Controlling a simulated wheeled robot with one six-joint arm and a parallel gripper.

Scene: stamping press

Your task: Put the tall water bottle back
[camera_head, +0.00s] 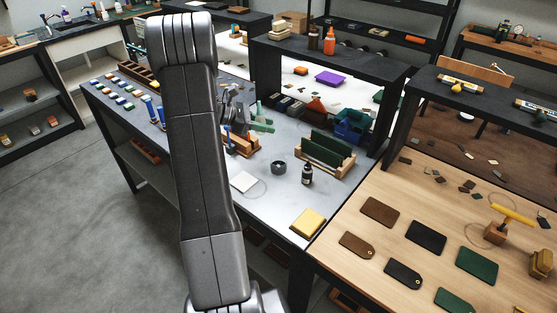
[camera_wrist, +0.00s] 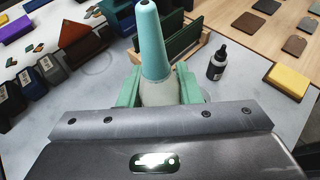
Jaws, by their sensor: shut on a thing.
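The tall water bottle (camera_wrist: 152,45) has a teal tapering top with a dark tip and a pale grey-green body. In the wrist view it stands between the two green fingers of my gripper (camera_wrist: 160,90), which are shut on its body. Its lower part is hidden behind the gripper's housing. In the head view my gripper (camera_head: 262,125) is over the grey worktable (camera_head: 285,210), partly hidden behind my arm. The bottle shows there only as a small teal shape, and I cannot tell whether its base touches the table.
A wooden rack (camera_head: 325,155) with green sheets stands right of my gripper. A dark shelf (camera_head: 330,60) rises behind.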

